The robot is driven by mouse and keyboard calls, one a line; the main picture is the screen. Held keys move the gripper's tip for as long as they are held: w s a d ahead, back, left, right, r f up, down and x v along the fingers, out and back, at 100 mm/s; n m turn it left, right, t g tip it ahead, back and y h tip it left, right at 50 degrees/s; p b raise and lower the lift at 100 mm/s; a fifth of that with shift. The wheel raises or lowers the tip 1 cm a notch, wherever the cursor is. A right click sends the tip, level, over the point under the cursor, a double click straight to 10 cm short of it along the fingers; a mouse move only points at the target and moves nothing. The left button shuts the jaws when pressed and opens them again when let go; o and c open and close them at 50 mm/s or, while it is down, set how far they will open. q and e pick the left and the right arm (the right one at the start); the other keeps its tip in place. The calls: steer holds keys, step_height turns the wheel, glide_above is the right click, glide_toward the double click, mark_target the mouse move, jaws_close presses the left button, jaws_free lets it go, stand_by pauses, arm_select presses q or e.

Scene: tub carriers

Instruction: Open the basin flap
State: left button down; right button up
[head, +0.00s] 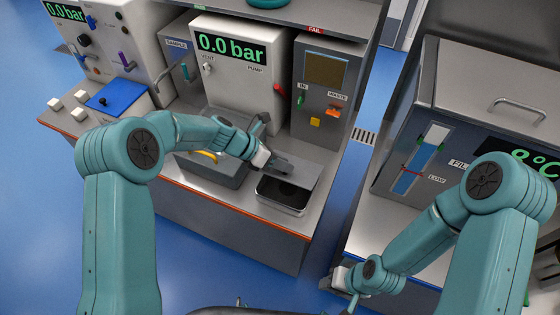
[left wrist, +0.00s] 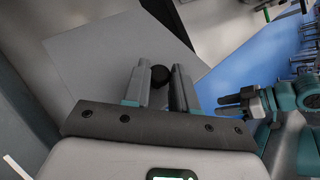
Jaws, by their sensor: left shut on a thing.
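The basin flap (head: 304,174) is a flat grey plate at the basin (head: 284,210) in the bench top. The basin's dark inside shows in front of the plate, so the flap stands at least partly open. My left gripper (head: 279,164) is at the flap. In the left wrist view, my left gripper's fingers (left wrist: 161,88) are shut on a round black knob (left wrist: 160,75) over the grey flap (left wrist: 105,55). My right gripper (head: 343,280) hangs low near the aisle, away from the basin; its jaws are too small to read.
Behind the basin stand a pump unit (head: 238,75) reading 0.0 bar and a panel with IN and WASTE controls (head: 322,95). A grey box (head: 215,170) stands left of the basin. A tank unit (head: 480,85) stands right, across the blue floor aisle (head: 368,110).

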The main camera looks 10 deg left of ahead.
arm_select(q)
steer(key=shift+w+d+r, duration=0.1)
steer(key=shift+w+r, duration=0.25)
steer(key=shift+w, duration=0.05)
steer(key=c, duration=1)
jaws_free()
steer(key=shift+w+b+v, duration=0.2)
steer(key=shift+b+v, duration=1.25)
steer(key=shift+v, duration=6.75)
steer(key=shift+d+r, duration=0.15)
